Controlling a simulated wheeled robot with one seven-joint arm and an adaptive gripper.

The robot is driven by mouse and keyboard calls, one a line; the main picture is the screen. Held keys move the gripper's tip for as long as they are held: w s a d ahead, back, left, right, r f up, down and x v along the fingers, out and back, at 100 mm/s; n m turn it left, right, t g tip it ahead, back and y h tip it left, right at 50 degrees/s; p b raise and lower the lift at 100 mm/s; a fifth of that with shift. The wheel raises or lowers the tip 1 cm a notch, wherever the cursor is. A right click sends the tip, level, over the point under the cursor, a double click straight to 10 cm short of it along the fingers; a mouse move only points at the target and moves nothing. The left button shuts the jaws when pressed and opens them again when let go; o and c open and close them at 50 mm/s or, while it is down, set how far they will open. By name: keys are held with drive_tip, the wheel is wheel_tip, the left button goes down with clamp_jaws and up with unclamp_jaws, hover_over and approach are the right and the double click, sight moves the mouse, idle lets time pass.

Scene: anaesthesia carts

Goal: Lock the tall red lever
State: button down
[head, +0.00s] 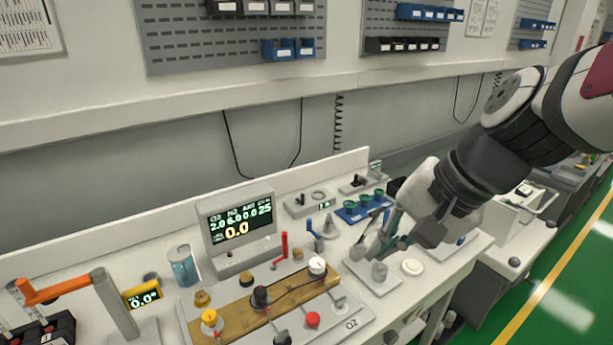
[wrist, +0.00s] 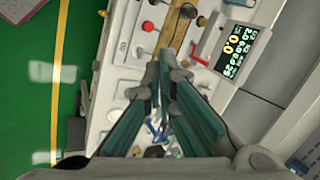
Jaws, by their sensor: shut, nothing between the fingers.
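The tall red lever (head: 284,245) stands about upright on the cart top, beside the tan panel strip and in front of the display. In the wrist view a red piece near the top, right of centre, looks like this lever (wrist: 201,21). My gripper (head: 366,246) is right of the lever and clear of it, above the cart's right part. In the wrist view the tips of my gripper (wrist: 163,68) come together with nothing held between them. The lever's base is too small to make out.
The display (head: 238,222) stands just behind the lever. A white-topped knob (head: 317,266), a red button (head: 312,320) and a yellow knob (head: 209,318) crowd the panel. A blue tray (head: 352,215) lies behind my gripper. An orange-armed post (head: 115,302) stands at left.

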drive_tip(key=w+a+f+m+t+y+p, duration=0.1)
drive_tip(key=w+a+f+m+y, duration=0.2)
drive_tip(key=w+f+m, duration=1.3)
drive_tip(key=w+a+m, duration=0.1)
drive_tip(key=w, duration=0.2)
drive_tip(key=shift+w+f+t, duration=0.3)
drive_tip(key=shift+w+f, duration=0.05)
drive_tip(key=shift+f, duration=0.05)
drive_tip(key=shift+a, duration=0.1)
drive_tip(key=p, duration=0.1)
approach(286, 247)
drive_tip(key=f, duration=0.2)
drive_tip(key=d+f, duration=0.1)
drive_tip(key=shift+s+f, duration=0.2)
drive_tip(key=shift+s, duration=0.05)
drive_tip(key=shift+w+a+p, duration=0.15)
drive_tip(key=shift+w+a, duration=0.15)
drive_tip(key=shift+a, duration=0.25)
drive_tip(key=shift+w+a+p, duration=0.15)
drive_tip(key=shift+w+a, duration=0.2)
drive_tip(key=shift+a, duration=0.2)
drive_tip(key=shift+w+a, duration=0.5)
drive_tip(key=shift+a, duration=0.2)
drive_tip(key=shift+w+y, duration=0.1)
drive_tip(key=shift+y, duration=0.2)
